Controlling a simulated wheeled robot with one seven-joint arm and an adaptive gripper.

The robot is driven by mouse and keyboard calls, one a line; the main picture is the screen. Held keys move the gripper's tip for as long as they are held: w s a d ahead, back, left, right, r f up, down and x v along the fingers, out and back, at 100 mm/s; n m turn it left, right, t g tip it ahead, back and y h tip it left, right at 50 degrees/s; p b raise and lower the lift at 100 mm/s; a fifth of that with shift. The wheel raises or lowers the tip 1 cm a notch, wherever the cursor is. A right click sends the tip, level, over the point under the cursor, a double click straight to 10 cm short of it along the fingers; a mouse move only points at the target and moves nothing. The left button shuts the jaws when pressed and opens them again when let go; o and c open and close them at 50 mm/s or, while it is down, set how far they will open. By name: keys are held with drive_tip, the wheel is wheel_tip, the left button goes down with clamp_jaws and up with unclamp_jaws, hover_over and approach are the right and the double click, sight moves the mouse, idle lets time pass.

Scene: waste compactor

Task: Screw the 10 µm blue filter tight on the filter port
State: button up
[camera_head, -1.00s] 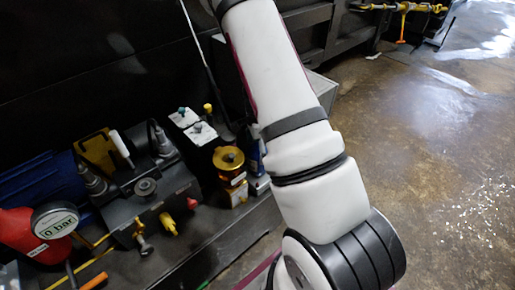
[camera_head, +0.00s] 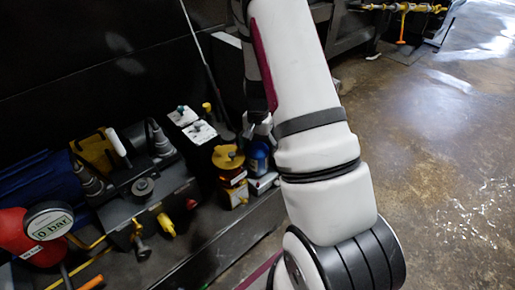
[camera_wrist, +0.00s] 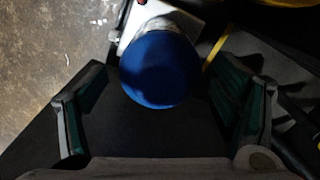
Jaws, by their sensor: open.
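The blue filter (camera_head: 258,157) stands upright on a pale block (camera_head: 263,184) at the right end of the bench. In the wrist view the filter (camera_wrist: 158,72) is a round blue top over the pale block (camera_wrist: 185,12). I take this block to be the filter port. How tightly the filter sits on it cannot be told. My gripper (camera_head: 259,127) is just above the filter, partly hidden by my arm. In the wrist view my gripper (camera_wrist: 158,88) is open, one green-padded finger on each side of the filter with gaps.
A yellow-gold filter (camera_head: 228,158) stands close to the left of the blue one. Further left are a dark pump block (camera_head: 140,205) with yellow fittings and a red part with a gauge (camera_head: 48,222). A dark wall is behind; open floor (camera_head: 440,170) lies right.

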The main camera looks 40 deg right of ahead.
drive_tip(key=n, duration=1)
drive_tip(key=shift+n, duration=0.4)
drive_tip(key=shift+c, duration=0.3)
drive_tip(key=c, duration=1.2)
drive_tip(key=m, duration=0.5)
drive_tip(key=m, duration=0.5)
